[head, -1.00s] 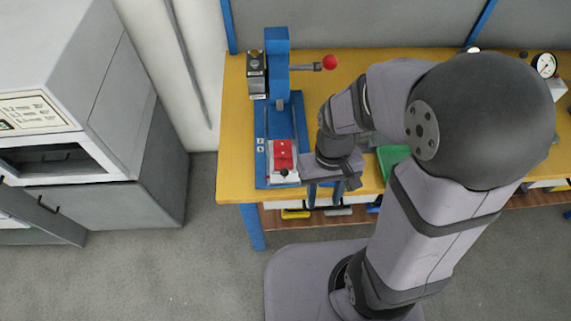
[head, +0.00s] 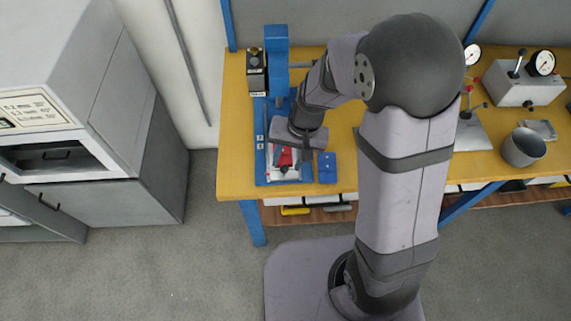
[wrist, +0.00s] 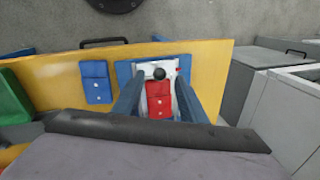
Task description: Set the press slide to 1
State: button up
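The blue press (head: 277,60) stands at the left end of the yellow bench. Its slide carries a red block (head: 285,157) on a white plate with a black knob at the front. The wrist view shows the red block (wrist: 159,98) and the black knob (wrist: 158,73) between my two fingers. My gripper (wrist: 160,80) is open, one finger on each side of the slide; I cannot tell whether either touches it. In the head view my wrist covers part of the slide and its track. Two small white labels sit on the left of the press base.
A blue box (head: 327,167) stands just right of the press base. A green thing (wrist: 14,108) shows at the left of the wrist view. Gauges, a lever box (head: 523,85) and a metal cup (head: 523,147) stand farther right. A grey cabinet is at the left.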

aim_at(285, 167)
jog(key=shift+a+f, duration=0.2)
jog(key=shift+f, duration=0.7)
jog(key=shift+a+f, duration=0.15)
jog(key=shift+f, duration=0.75)
jog(key=shift+w, duration=0.1)
grip_shut()
